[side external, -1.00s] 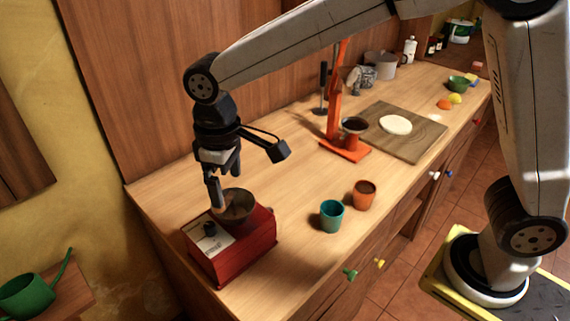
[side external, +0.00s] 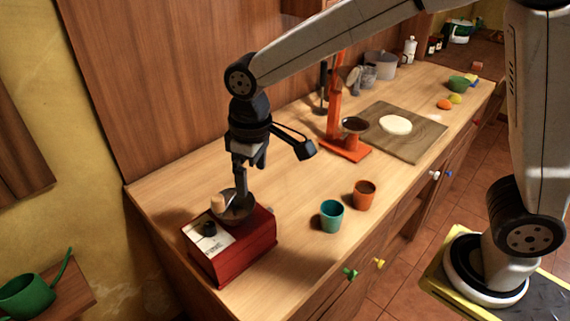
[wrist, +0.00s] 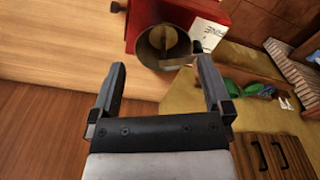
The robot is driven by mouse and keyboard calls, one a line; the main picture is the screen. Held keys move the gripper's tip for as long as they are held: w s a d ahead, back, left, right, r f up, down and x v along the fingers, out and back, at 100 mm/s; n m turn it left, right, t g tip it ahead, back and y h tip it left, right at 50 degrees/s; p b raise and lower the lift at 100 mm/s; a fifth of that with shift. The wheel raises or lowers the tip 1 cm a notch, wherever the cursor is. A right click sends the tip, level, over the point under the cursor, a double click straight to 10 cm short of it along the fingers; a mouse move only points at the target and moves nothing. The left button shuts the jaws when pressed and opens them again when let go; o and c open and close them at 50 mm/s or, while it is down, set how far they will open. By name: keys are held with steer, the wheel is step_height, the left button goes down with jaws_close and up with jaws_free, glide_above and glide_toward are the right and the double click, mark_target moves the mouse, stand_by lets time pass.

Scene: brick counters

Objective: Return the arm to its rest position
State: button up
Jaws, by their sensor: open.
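My gripper (side external: 247,178) hangs above the red grinder (side external: 246,252), over its dark bowl (side external: 238,212). A pale wooden knob (side external: 218,202) stands at the bowl's left side, apart from the fingers. In the wrist view the two fingers of my gripper (wrist: 160,75) are spread wide with nothing between them. The bowl (wrist: 153,58) shows just beyond the fingertips, with the red grinder (wrist: 137,19) behind it. In the side view one finger hides part of the bowl.
A teal cup (side external: 332,216) and an orange cup (side external: 364,195) stand to the grinder's right. An orange press stand (side external: 335,115) and a board (side external: 418,143) with white dough (side external: 396,125) are farther back. The wall panel (side external: 190,80) rises behind the counter. Counter between grinder and stand is clear.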

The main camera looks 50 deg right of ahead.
steer(key=s+d+f+m, duration=0.1)
steer(key=s+d+f, duration=0.1)
steer(key=d, duration=0.3)
steer(key=s+d+f+m+t, duration=0.1)
steer(key=s+d+f+m, duration=0.1)
steer(key=s+d, duration=0.3)
steer(key=s+d+f+m+t, duration=0.1)
steer(key=s+d+f, duration=0.2)
steer(key=d, duration=0.3)
steer(key=shift+s+d+f+m, duration=0.25)
steer(key=shift+f+m, duration=0.15)
steer(key=shift+f, duration=0.3)
